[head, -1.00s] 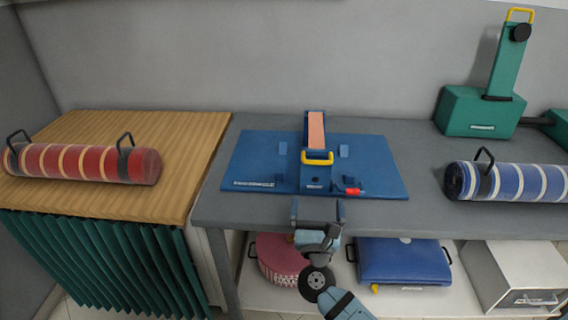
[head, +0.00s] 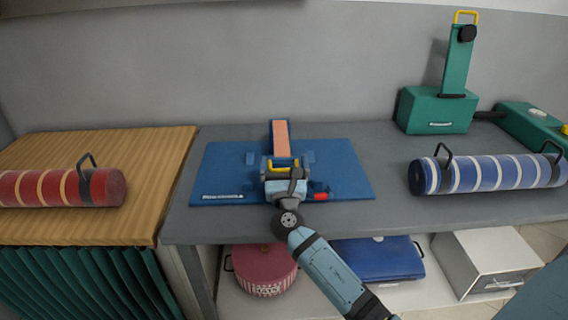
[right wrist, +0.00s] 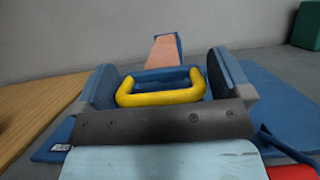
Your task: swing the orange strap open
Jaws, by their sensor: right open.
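The orange strap (head: 280,138) lies along a blue holder on a blue base board (head: 222,176) on the grey counter. It also shows in the right wrist view (right wrist: 163,51), running away from me. A yellow handle (head: 284,163) stands at its near end. In the right wrist view the yellow handle (right wrist: 160,97) sits between the two fingers of my right gripper (right wrist: 163,80), with a gap to the fingers on each side. My right gripper (head: 282,165) is open around the handle. My left gripper is out of view.
A red tab (head: 321,192) sits at the board's right front. A blue striped roll (head: 490,173) and a green press (head: 436,108) stand to the right. A red striped roll (head: 62,187) lies on the wooden table (head: 150,160). Bare counter lies beside the board.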

